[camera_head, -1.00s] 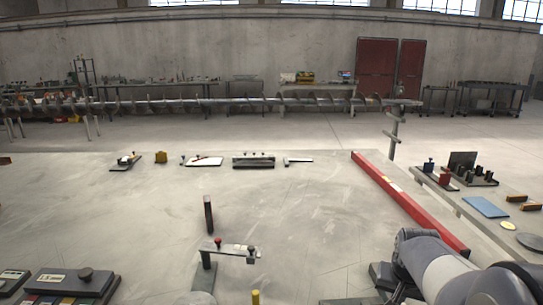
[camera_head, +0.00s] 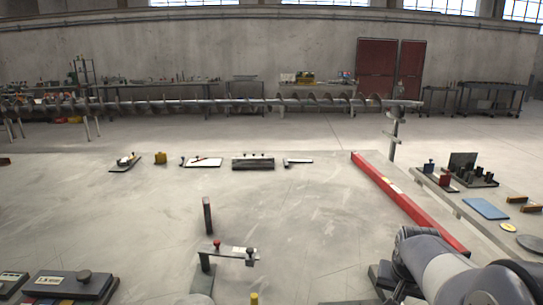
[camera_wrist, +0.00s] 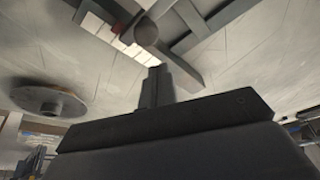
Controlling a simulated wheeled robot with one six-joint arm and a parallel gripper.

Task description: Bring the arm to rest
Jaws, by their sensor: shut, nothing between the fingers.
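My arm (camera_head: 440,270) is folded low at the right of the head view, over the near right part of the table. Its gripper end is not clearly seen there. In the wrist view my gripper (camera_wrist: 157,82) shows as two dark fingers pressed together, with nothing between them. A round grey knob (camera_wrist: 147,32) on a bracket with a white scale strip (camera_wrist: 120,42) lies beyond the fingertips. I cannot tell whether they touch.
The pale table (camera_head: 300,210) has a bracket with knobs (camera_head: 232,252), a dark post (camera_head: 207,214) and a red bar (camera_head: 410,203). A long auger (camera_head: 230,102) lies beyond. A round disc (camera_wrist: 48,100) is left in the wrist view. The table's middle is mostly clear.

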